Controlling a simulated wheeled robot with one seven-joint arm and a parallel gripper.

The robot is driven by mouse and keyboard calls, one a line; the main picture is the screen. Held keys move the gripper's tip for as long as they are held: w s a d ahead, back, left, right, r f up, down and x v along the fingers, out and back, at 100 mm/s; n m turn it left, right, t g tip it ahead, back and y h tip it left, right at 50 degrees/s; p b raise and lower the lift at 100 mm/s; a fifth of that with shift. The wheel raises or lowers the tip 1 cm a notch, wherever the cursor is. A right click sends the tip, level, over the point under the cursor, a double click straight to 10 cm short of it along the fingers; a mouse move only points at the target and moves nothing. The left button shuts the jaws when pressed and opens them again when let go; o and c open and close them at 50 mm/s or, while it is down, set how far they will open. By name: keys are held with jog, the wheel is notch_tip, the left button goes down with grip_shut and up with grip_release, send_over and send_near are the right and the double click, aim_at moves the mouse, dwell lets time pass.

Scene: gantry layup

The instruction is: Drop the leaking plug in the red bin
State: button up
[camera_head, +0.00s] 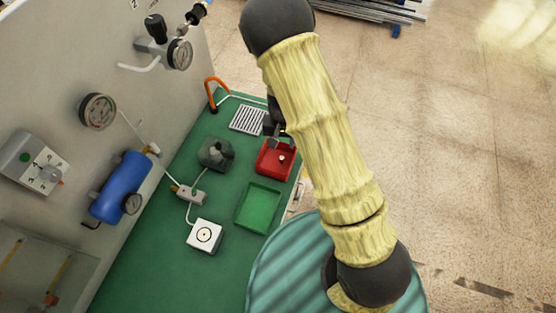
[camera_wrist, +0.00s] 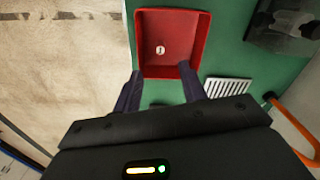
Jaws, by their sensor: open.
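The red bin (camera_head: 265,171) sits on the green bench top near its right edge. It also shows in the wrist view (camera_wrist: 205,42). A small pale plug (camera_wrist: 160,50) lies on the floor of the red bin, and it shows as a light spot in the head view (camera_head: 281,158). My gripper (camera_wrist: 160,82) is open and empty, its two dark fingers spread over the near rim of the bin in the wrist view. In the head view my gripper (camera_head: 275,143) is at the bin's far side, partly hidden by my arm. Any leak on the plug is too small to tell.
A green tray (camera_head: 258,205) stands in front of the red bin. A dark grey fixture (camera_head: 215,154), a white square block (camera_head: 204,235), a slatted white grille (camera_head: 249,119) and an orange handle (camera_head: 209,93) are nearby. Gauges and a blue cylinder (camera_head: 121,187) line the panel.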

notch_tip(320, 180, up, 17)
jog(key=b, duration=0.2)
jog(key=shift+f, duration=0.15)
dwell(0.8)
jog(key=s+d+n+t+b, duration=0.1)
jog(key=s+d+t+b, duration=0.1)
jog(key=s+d, duration=1)
jog(key=shift+s+d+t, duration=0.15)
jog(key=shift+d+t, duration=0.15)
jog(key=shift+d, duration=0.5)
jog(key=shift+f, duration=0.1)
dwell(0.4)
jog(key=shift+c, duration=0.6)
jog(key=shift+a, duration=0.15)
